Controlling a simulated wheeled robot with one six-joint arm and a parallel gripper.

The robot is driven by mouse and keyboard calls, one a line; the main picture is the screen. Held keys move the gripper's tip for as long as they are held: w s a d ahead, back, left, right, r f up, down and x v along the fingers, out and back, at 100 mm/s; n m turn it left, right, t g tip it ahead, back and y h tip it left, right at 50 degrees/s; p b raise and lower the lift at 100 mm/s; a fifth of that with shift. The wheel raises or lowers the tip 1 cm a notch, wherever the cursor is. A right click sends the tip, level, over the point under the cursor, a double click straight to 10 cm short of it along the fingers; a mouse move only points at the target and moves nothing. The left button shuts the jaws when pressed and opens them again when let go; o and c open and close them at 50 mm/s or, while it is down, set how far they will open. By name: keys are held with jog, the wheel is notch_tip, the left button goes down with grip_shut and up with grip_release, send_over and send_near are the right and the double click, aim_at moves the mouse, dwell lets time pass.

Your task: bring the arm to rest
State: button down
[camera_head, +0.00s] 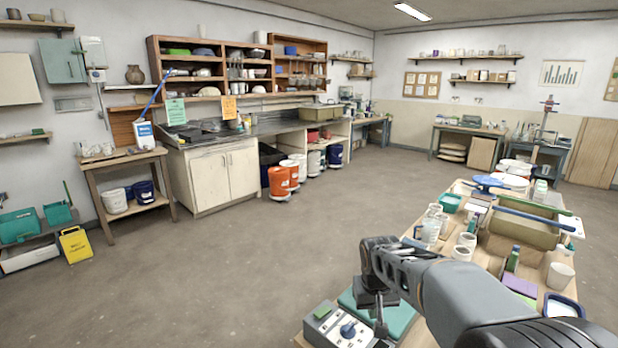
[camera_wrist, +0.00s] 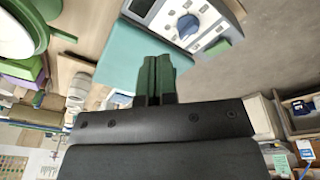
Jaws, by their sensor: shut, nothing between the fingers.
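My gripper (camera_head: 376,312) hangs at the end of my arm over the near end of the worktable at the lower right of the head view. In the wrist view the gripper (camera_wrist: 157,62) shows green fingers side by side, shut with nothing between them. Behind the fingers is a flat teal surface (camera_wrist: 118,62), also seen under the gripper in the head view (camera_head: 400,316). A grey device with a blue knob (camera_head: 346,330) sits beside it, and this device also shows in the wrist view (camera_wrist: 205,14). I cannot tell the exact gap between the fingertips and the teal surface.
The worktable holds white cups (camera_head: 467,241), a tan basin (camera_head: 520,228) and a purple block (camera_head: 520,284) near my arm. The floor (camera_head: 270,270) left of it is open. Orange buckets (camera_head: 279,181) and a yellow floor sign (camera_head: 76,245) stand farther off.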

jog(key=s+d+r+t, duration=0.1)
jog(key=s+r+t, duration=0.1)
jog(key=s, duration=1.4)
jog(key=shift+d+r+y, duration=0.25)
jog(key=shift+r+y, duration=0.05)
jog(key=shift+r, duration=0.05)
